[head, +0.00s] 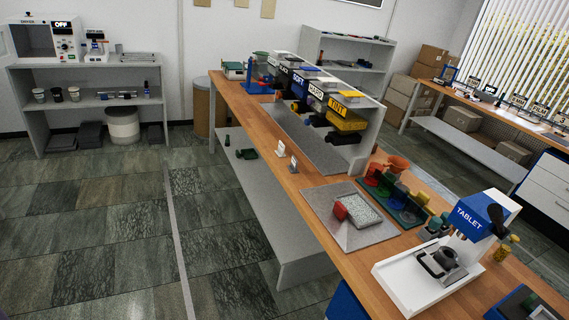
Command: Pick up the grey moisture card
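I cannot pick out a grey moisture card for certain at this size. Two small pale upright cards (281,149) stand near the left edge of the long wooden bench (240,99), but their markings are too small to read. A grey mat (318,211) farther forward on the bench holds a speckled pale block and a red piece (340,210). My gripper is not in view.
A blue and white tablet press (478,215) stands on the near bench, with a white tray (395,285) before it. Labelled shelving (372,135) runs along the bench. A dryer (45,42) sits on the left shelf unit. The tiled floor (110,230) at left is clear.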

